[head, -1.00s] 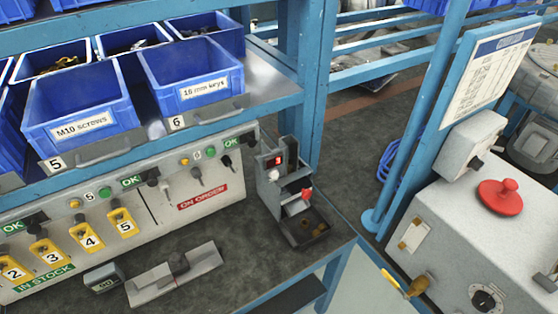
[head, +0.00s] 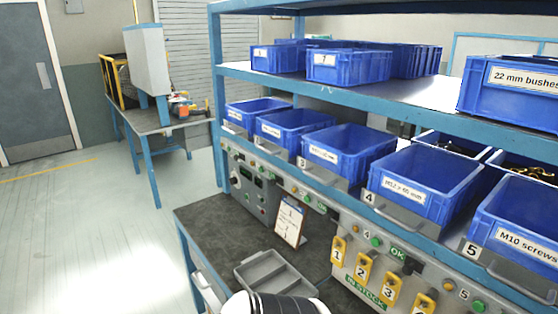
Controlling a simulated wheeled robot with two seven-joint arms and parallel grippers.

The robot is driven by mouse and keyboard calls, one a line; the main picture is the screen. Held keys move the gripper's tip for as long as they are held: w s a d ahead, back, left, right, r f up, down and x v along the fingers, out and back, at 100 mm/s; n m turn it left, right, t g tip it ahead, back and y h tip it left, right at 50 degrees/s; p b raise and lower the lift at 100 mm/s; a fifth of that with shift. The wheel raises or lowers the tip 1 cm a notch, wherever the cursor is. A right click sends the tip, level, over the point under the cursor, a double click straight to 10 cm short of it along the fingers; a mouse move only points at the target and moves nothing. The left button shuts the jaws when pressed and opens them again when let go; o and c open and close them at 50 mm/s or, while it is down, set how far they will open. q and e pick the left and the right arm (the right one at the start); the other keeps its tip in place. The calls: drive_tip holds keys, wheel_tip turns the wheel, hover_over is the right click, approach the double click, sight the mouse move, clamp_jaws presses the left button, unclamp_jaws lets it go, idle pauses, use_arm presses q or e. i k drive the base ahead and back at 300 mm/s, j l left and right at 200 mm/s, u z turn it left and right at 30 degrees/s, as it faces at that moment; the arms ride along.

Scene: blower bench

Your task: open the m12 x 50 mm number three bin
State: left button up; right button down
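The number three bin (head: 347,166) is a blue open-topped bin in the lower shelf row, at the middle of the head view. Its white front label is too blurred to read surely. A tag reading 3 (head: 301,162) sits at the shelf edge below its left corner, beside a grey pull handle (head: 325,175). The bin stands in line with its neighbours. No contents show in the part of its inside that I see. Neither of my grippers is in view; only a white and black part of my arm shows at the bottom edge.
The number four bin (head: 407,209) stands to the right, two smaller blue bins to the left. Below are yellow numbered tags (head: 338,251), a propped card (head: 290,222) and a grey tray (head: 272,278) on the dark bench (head: 205,222). Open floor lies left.

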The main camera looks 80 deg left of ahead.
sight(341, 156)
drive_tip(key=u, duration=2.25)
